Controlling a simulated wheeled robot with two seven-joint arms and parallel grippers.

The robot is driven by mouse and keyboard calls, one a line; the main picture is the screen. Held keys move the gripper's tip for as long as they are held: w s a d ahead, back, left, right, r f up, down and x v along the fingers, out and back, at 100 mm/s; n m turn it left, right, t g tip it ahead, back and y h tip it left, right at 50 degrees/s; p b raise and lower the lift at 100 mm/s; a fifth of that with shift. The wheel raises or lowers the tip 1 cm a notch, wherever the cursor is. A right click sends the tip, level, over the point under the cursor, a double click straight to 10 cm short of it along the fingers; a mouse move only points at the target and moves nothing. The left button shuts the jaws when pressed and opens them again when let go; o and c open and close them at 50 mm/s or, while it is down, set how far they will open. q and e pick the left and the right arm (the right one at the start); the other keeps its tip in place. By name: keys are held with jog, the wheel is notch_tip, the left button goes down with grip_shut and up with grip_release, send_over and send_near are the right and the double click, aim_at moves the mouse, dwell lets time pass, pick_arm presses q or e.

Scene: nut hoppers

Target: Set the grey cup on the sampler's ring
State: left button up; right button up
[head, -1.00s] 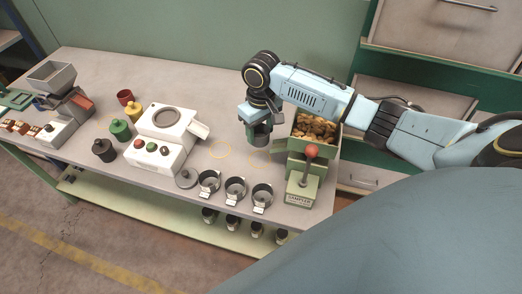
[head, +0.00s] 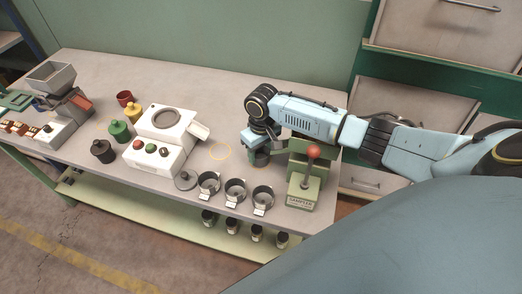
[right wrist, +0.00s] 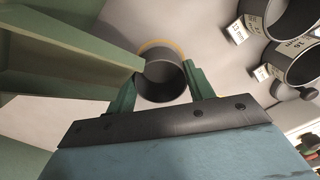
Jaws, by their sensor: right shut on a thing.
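The grey cup (right wrist: 162,80) is between the green fingers of my right gripper (right wrist: 160,90), which is shut on it. In the head view the cup (head: 261,159) shows below my right gripper (head: 259,150), close to the left side of the green sampler (head: 303,194) with its red-knobbed lever. The sampler's yellow ring (right wrist: 160,43) shows on the table just past the cup's far rim in the right wrist view. The rest of the ring is hidden by cup and gripper. I cannot tell whether the cup touches the table. My left gripper is not in view.
Several labelled metal cups (head: 235,190) stand along the table's front edge. Green, black and yellow containers (head: 120,130) stand further left. My right arm covers the sampler's nut bin.

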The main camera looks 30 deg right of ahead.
jog(key=o, duration=0.9)
jog(key=shift+o, duration=0.2)
notch_tip(320, 180, up, 12)
jog(key=p, duration=0.1)
jog(key=shift+r+p, duration=0.15)
jog(key=shift+p, duration=0.25)
jog(key=shift+d, duration=0.1)
